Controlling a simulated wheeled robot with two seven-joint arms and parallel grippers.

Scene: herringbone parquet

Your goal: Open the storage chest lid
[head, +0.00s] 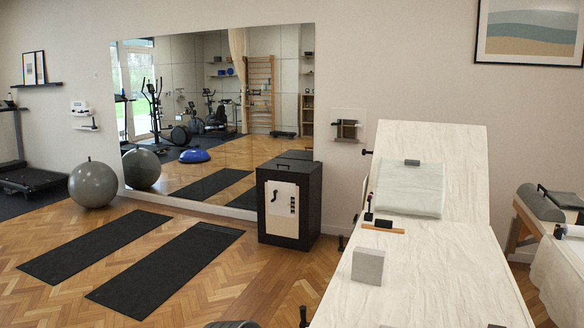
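A black box-shaped chest (311,215) stands on the floor against the mirror, near the middle of the head view. It has a pale front panel with a dark hook-shaped piece and a column of small dark marks. Its black top (290,164) looks flat and shut. No other storage chest is clear in view. Neither of my grippers can be made out. A dark rounded shape at the bottom edge is cut off, and I cannot tell what it is.
A long pale treatment table (430,270) with a raised backrest fills the right foreground, with a grey block (368,266) on it. Two black mats (170,266) lie left of the chest. A grey ball (93,185) sits by the wall. Parquet before the chest is clear.

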